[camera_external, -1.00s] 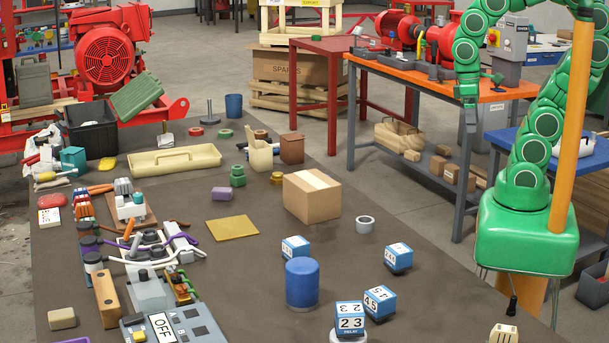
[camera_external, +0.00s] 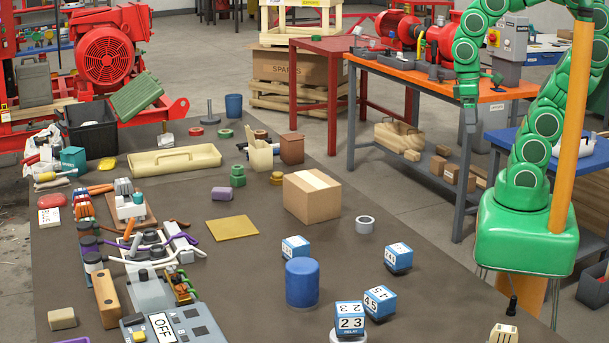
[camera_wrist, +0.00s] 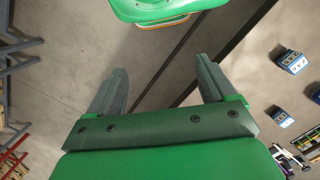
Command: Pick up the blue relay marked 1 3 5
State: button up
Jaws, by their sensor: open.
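Several blue-and-white relay cubes with black digits stand on the dark bench. One is behind the blue cylinder (camera_external: 295,248), one is to its right (camera_external: 398,258), one nearer reads about 45 (camera_external: 380,303), and the front one reads 23 (camera_external: 349,318). I cannot make out 1 3 5 on any of them. In the wrist view, relays show at the right (camera_wrist: 292,62), with another below (camera_wrist: 281,118). My gripper (camera_wrist: 162,85) is open and empty, its two grey fingers apart. In the external view my gripper (camera_external: 467,95) hangs high at upper right, well away from the relays.
A blue cylinder (camera_external: 302,283) stands among the relays. A cardboard box (camera_external: 311,198) and a grey ring (camera_external: 365,224) are behind them. Switchgear with an OFF panel (camera_external: 163,327) crowds the bench's left side.

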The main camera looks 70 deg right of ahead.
jog(key=w+a+f+n+t, duration=0.1)
jog(key=w+a+n, duration=0.35)
jog(key=w, duration=0.75)
jog(key=n+t+y, duration=0.3)
jog(key=n+t, duration=0.1)
jog(key=n, duration=0.2)
send_over(298, 240)
jog(key=d, duration=0.1)
jog(key=f, duration=1)
jog(key=s+f, duration=0.1)
jog(key=f, duration=0.4)
jog(key=shift+f, duration=0.35)
jog(key=shift+x, duration=1.15)
jog(key=shift+s+x, duration=0.15)
jog(key=shift+x, duration=0.9)
jog(key=shift+s+x, duration=0.2)
jog(key=shift+x, duration=0.9)
jog(key=shift+w+f+y, duration=0.15)
jog(key=shift+f+y, duration=0.15)
jog(key=shift+f, duration=0.25)
jog(key=c, duration=1.1)
